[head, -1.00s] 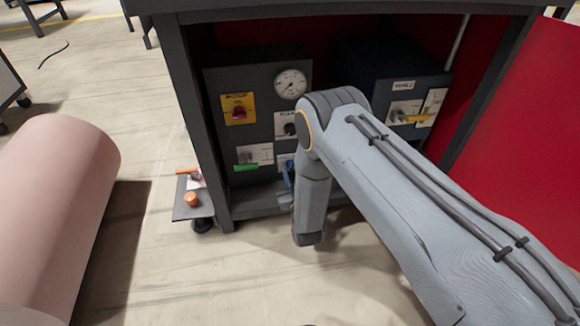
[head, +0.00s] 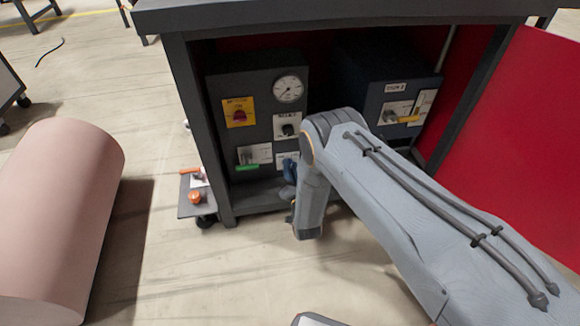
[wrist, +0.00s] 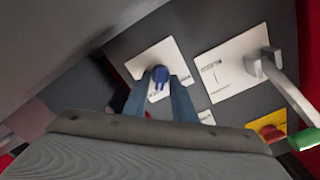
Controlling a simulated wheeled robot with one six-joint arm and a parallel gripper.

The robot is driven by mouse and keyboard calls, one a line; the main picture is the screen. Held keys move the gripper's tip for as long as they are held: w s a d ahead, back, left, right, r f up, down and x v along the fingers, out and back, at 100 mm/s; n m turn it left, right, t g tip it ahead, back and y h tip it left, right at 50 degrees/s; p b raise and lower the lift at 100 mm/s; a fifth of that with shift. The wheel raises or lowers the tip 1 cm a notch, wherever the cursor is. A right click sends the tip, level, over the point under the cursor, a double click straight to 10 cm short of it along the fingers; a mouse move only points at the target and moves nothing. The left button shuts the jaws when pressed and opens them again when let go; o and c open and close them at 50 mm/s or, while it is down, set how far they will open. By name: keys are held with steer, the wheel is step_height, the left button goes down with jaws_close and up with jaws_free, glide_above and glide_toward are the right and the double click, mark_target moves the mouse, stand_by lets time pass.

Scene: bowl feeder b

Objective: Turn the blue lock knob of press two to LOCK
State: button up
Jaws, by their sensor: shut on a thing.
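The blue lock knob (wrist: 160,75) stands on a white label plate in the wrist view. The plate's print is too small to read, so the knob's setting cannot be told. My gripper (wrist: 159,84) has its two blue-grey fingers on either side of the knob, shut on it. In the head view my gripper (head: 290,171) is at the lower right of the left control box (head: 262,142), in front of a white plate. The knob itself is hidden there by my gripper and arm.
The left box carries a gauge (head: 288,89), a red-on-yellow switch (head: 239,112), a black knob (head: 288,130) and a green-handled lever (head: 247,167). A second box (head: 387,78) with a yellow handle (head: 408,120) stands right. A low cart (head: 188,205) and pink roll (head: 60,215) are left.

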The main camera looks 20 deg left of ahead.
steer(key=shift+s+f+m, duration=0.1)
steer(key=shift+f+m, duration=0.05)
steer(key=shift+m, duration=0.45)
steer(key=o, duration=0.7)
steer(key=shift+p, duration=0.3)
steer(key=shift+p+v, duration=1.35)
steer(key=shift+v, duration=2.6)
